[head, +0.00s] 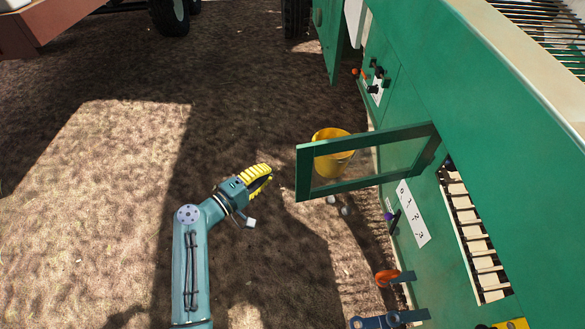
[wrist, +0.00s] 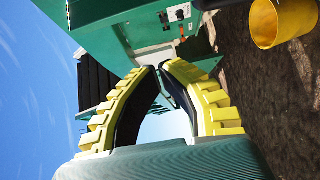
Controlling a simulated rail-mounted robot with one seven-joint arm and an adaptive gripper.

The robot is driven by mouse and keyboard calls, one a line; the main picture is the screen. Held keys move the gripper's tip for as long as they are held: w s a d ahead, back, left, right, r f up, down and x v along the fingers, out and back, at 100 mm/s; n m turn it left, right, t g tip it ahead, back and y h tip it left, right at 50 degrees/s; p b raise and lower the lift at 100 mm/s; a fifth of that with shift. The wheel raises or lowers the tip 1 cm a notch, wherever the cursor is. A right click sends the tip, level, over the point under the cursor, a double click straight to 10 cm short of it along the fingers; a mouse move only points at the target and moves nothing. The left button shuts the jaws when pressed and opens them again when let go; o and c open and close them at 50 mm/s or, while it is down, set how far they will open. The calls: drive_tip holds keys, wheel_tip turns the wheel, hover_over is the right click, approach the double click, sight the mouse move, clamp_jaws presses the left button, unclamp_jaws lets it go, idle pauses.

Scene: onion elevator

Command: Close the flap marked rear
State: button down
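A green framed flap (head: 305,174) stands open, sticking out to the left from the side of the green machine. Its middle is see-through. An opening with pale slats (head: 474,230) lies in the machine's side just right of the flap. I cannot read a "rear" mark on it. My gripper (head: 269,172) is left of the flap's outer edge, apart from it, its fingers pointing toward it. In the wrist view, its yellow-padded fingers (wrist: 157,69) meet at the tips with nothing seen between them.
A yellow bucket (head: 331,166) stands on the ground behind the flap; it also shows in the wrist view (wrist: 281,22). A control panel (head: 376,85), a white numbered label (head: 412,213) and an orange handle (head: 386,277) are on the machine (head: 470,110). Bare soil lies left.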

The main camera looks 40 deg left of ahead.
drive_tip(key=w+b, duration=0.5)
drive_tip(key=w, duration=0.5)
drive_tip(key=shift+s+d+r+p, duration=0.15)
drive_tip(key=shift+s+d+p, duration=0.25)
drive_tip(key=shift+s+d, duration=1.15)
drive_tip(key=shift+d, duration=0.1)
